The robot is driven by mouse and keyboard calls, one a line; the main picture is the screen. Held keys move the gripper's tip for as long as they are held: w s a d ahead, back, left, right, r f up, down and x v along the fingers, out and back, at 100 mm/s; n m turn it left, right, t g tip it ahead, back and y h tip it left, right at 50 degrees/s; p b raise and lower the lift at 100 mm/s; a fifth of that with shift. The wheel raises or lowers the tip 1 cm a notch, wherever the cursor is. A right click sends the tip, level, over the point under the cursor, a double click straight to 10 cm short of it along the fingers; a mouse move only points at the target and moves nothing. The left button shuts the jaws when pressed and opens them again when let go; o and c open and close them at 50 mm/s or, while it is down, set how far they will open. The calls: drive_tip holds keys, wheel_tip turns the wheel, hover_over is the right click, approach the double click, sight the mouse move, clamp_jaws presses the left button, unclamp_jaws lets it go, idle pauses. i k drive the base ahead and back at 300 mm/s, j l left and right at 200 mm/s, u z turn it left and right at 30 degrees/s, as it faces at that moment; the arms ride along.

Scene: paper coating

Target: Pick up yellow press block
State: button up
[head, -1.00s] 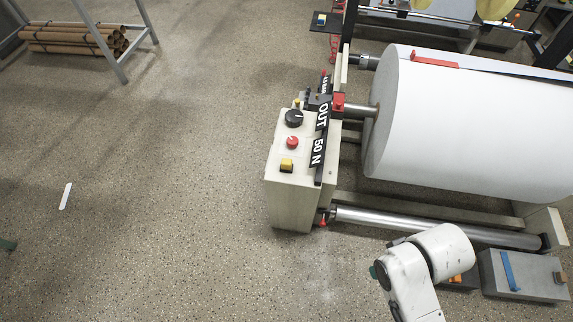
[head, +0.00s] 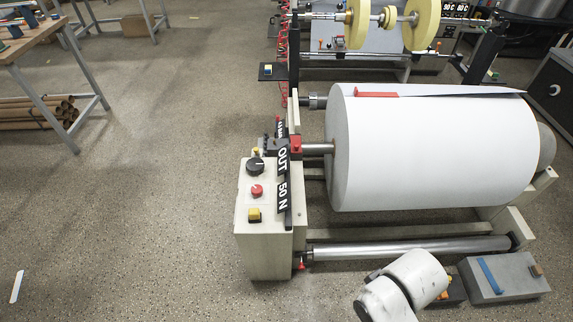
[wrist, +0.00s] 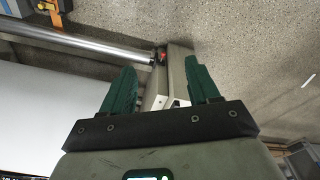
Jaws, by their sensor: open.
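A yellow block (head: 254,215) with a dark base sits low on the sloped top of the pale control box (head: 268,262), below a red button and a black knob, in the head view. I cannot tell for sure which is the press block. My gripper (wrist: 160,64) shows in the wrist view with its two green fingers apart and nothing between them. The pale end of a machine part shows beyond the fingers. In the head view only my white arm shows at the bottom; the gripper is hidden.
A large white paper roll (head: 430,150) stands right of the control box, with a steel roller (head: 410,248) in front. A grey box (head: 505,280) with a blue strip is at the lower right. A wooden table (head: 25,45) is at the far left. The left floor is open.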

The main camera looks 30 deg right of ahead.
sight(255, 216)
drive_tip(key=i+l+u, duration=0.1)
drive_tip(key=i, duration=0.4)
drive_tip(key=i+l+u, duration=0.1)
drive_tip(key=i+l, duration=0.3)
drive_tip(key=i, duration=0.1)
